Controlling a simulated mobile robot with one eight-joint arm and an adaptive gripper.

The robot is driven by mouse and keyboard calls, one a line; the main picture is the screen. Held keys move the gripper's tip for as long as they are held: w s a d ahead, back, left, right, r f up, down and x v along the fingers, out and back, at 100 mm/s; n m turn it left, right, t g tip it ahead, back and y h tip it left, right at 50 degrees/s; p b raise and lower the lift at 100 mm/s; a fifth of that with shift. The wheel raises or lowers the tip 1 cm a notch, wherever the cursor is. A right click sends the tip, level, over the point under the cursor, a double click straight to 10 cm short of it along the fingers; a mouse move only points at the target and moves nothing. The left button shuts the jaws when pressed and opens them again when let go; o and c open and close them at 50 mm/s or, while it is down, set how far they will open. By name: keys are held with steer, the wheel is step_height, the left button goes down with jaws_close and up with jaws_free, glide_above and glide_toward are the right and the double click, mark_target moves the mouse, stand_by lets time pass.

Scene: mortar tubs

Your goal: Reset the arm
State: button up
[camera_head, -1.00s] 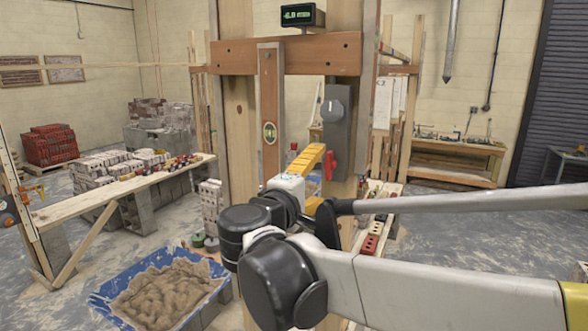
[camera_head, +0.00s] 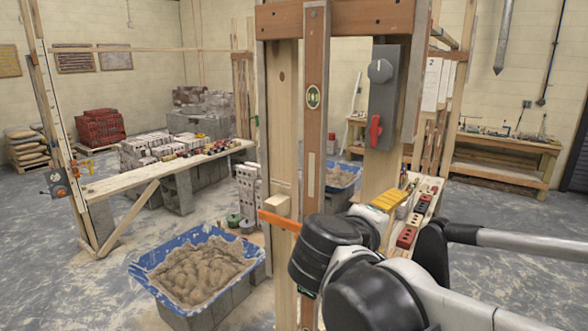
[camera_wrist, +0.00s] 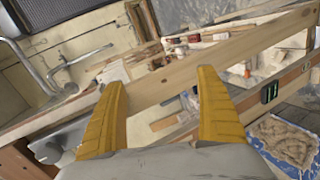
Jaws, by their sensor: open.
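My gripper shows in the wrist view (camera_wrist: 160,105) with its two yellow fingers spread wide apart and nothing between them. Behind the gap runs a wooden post (camera_wrist: 225,60), crossing the wrist view at a slant. In the head view one yellow finger of my gripper (camera_head: 388,199) shows beyond my black wrist joints, in front of the wooden frame. The rest of the gripper is mostly hidden behind my arm, which reaches in from the lower right.
A wooden frame with a spirit level (camera_head: 313,100) and a grey switch box with a red handle (camera_head: 381,95) stands close ahead. A blue tub of mortar (camera_head: 200,265) sits at lower left. A plank bench (camera_head: 110,185) is behind it. Bricks (camera_head: 408,236) lie right of the frame.

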steer(key=s+d+f+m+g+y+b, duration=0.2)
steer(key=s+f+b, duration=0.25)
steer(key=f, duration=0.65)
steer(key=s+d+f+m+g+y+b, duration=0.15)
steer(key=s+f+b, duration=0.35)
steer(key=f, duration=0.7)
steer(key=s+a+f+m+y+b, duration=0.2)
steer(key=f+b, duration=0.3)
steer(key=f, duration=0.3)
steer(key=s+a+f+m+y+b, duration=0.2)
steer(key=f+b, duration=0.4)
steer(key=f, duration=0.3)
steer(key=s+m+y, duration=0.1)
steer(key=s, duration=0.1)
steer(key=shift+s, duration=0.3)
